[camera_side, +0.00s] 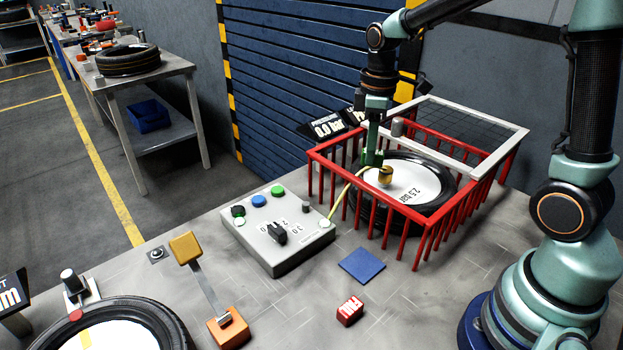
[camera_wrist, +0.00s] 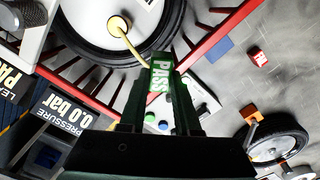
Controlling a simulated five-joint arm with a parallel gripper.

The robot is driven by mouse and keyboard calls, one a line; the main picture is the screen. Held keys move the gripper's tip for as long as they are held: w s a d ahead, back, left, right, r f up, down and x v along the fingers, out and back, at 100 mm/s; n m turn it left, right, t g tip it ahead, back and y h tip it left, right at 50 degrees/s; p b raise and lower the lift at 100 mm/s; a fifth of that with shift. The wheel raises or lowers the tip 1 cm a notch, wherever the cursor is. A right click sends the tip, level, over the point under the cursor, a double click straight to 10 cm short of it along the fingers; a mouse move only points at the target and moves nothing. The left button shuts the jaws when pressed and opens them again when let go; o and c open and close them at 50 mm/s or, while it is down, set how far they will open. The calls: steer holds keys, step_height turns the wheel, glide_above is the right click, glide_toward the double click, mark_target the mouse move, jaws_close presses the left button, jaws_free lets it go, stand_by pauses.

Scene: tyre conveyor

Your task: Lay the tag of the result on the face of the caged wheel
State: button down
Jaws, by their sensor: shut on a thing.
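My gripper (camera_side: 373,158) is shut on a green tag marked PASS, which shows between the fingers in the wrist view (camera_wrist: 161,75). It hangs over the left part of the caged wheel. The wheel (camera_side: 418,187) lies flat inside a red-barred cage (camera_side: 445,222). It has a black tyre and a white face marked 2.5 bar, and it also shows in the wrist view (camera_wrist: 90,22). A brass fitting (camera_side: 385,175) with a yellow hose stands on the face near the gripper. A red FAIL tag (camera_side: 350,310) lies on the table. I cannot tell whether the PASS tag touches the face.
A blue square pad (camera_side: 362,265) lies in front of the cage. A control box (camera_side: 277,240) with buttons and a black knob stands left of it. The white-framed mesh lid (camera_side: 522,132) is at the cage's back right. The pressure display (camera_side: 327,129) reads 0.0 bar.

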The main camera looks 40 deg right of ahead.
mark_target(385, 160)
steer(key=w+d+f+n, duration=0.1)
steer(key=d+f+n, duration=0.1)
steer(key=d+n, duration=0.1)
steer(key=w+d+f+n, duration=0.2)
steer(key=d+n, duration=0.2)
steer(key=d, duration=0.1)
steer(key=w+d+f+n, duration=0.1)
steer(key=d+f+n, duration=0.1)
steer(key=d+n, duration=0.1)
steer(key=shift+w+d+f+n, duration=0.25)
steer(key=shift+d+f+n, duration=0.1)
steer(key=shift+d, duration=0.1)
steer(key=shift+d+f, duration=0.25)
steer(key=shift+f, duration=1.5)
steer(key=shift+f, duration=0.1)
steer(key=c, duration=0.6)
jaws_free()
